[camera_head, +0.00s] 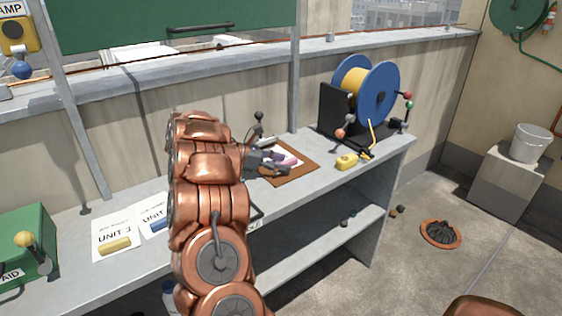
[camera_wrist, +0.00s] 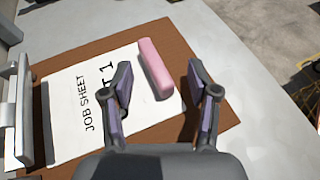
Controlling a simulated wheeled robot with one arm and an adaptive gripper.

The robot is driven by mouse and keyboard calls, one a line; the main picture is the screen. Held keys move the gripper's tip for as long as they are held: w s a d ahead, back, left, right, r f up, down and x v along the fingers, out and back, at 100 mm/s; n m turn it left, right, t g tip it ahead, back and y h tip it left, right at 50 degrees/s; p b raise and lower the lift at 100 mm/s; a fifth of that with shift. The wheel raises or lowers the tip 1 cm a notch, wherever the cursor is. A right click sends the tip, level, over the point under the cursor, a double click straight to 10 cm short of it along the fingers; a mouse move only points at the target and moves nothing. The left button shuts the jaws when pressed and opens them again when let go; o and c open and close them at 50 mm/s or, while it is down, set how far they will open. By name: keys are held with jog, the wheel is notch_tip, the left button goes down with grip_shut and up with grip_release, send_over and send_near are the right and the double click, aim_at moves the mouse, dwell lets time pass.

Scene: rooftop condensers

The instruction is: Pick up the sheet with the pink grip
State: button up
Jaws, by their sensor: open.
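The white job sheet (camera_wrist: 77,112) lies on a brown board on the bench, with "JOB SHEET" and a partly hidden line ending in 1 printed on it. Its pink grip (camera_wrist: 155,68) is a rounded bar along one edge of the sheet. My gripper (camera_wrist: 158,80) is open, with its two fingers on either side of the pink grip in the wrist view; I cannot tell how far above it they are. In the head view my gripper (camera_head: 270,162) is over the board, and the pink grip is partly hidden by it.
The brown board (camera_head: 305,168) sits on the grey bench (camera_head: 225,228). A blue reel (camera_head: 378,92) with a yellow block (camera_head: 347,162) stands right of it. Two more sheets lie left, one with a yellow grip (camera_head: 115,246), one with a blue grip (camera_head: 158,225). A green box (camera_head: 28,240) stands far left.

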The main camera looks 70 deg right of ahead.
jog(key=shift+c, duration=0.4)
grip_shut()
